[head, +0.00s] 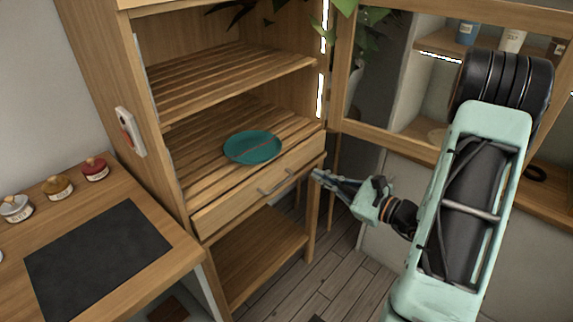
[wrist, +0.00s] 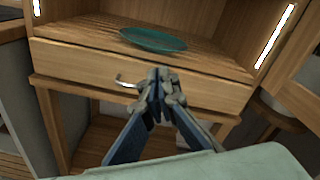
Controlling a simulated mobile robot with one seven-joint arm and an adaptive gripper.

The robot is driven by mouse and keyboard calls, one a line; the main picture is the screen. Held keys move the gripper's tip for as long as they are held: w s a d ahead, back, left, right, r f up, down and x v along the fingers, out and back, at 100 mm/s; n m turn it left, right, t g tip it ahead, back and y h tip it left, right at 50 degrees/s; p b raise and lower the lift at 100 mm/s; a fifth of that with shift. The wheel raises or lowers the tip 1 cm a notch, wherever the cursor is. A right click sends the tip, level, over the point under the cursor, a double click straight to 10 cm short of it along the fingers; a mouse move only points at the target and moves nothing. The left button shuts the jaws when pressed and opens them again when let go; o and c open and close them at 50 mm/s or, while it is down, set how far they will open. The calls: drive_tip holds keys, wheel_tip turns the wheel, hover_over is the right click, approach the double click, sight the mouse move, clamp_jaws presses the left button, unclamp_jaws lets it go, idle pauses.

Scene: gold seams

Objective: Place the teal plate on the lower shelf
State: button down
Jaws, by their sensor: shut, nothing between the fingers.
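The teal plate (head: 253,147) lies flat on the lower slatted shelf (head: 190,171) of the wooden cabinet, near the shelf's front edge. A thin gold-brown line runs across it in the head view. The plate also shows in the wrist view (wrist: 153,40), beyond my fingers. My gripper (head: 316,175) is shut and empty. It is in front of the cabinet, apart from the plate, near the right end of the drawer front. In the wrist view my gripper (wrist: 162,75) overlaps the drawer front and hides part of its handle.
The drawer (head: 262,187) with a metal handle sits below the plate's shelf. An upper slatted shelf (head: 235,75) is above it, and a low board (head: 262,245) is beneath. A counter with a dark mat (head: 97,252) and several small jars is at left. A glass-fronted door frame (head: 400,128) stands right.

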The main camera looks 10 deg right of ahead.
drive_tip(key=f+m+b, duration=0.1)
drive_tip(key=m, duration=0.5)
approach(250, 142)
drive_tip(key=shift+t, duration=0.3)
drive_tip(key=v, duration=0.5)
drive_tip(key=shift+w+d+r+b, duration=0.1)
drive_tip(key=shift+w+b, duration=0.05)
drive_tip(key=shift+b, duration=0.15)
drive_tip(key=b+x, duration=0.3)
drive_tip(key=x, duration=1.1)
drive_tip(key=shift+w+a+r, duration=0.15)
drive_tip(key=shift+w+a, duration=0.2)
drive_tip(key=shift+a, duration=0.1)
drive_tip(key=shift+s+d, duration=0.1)
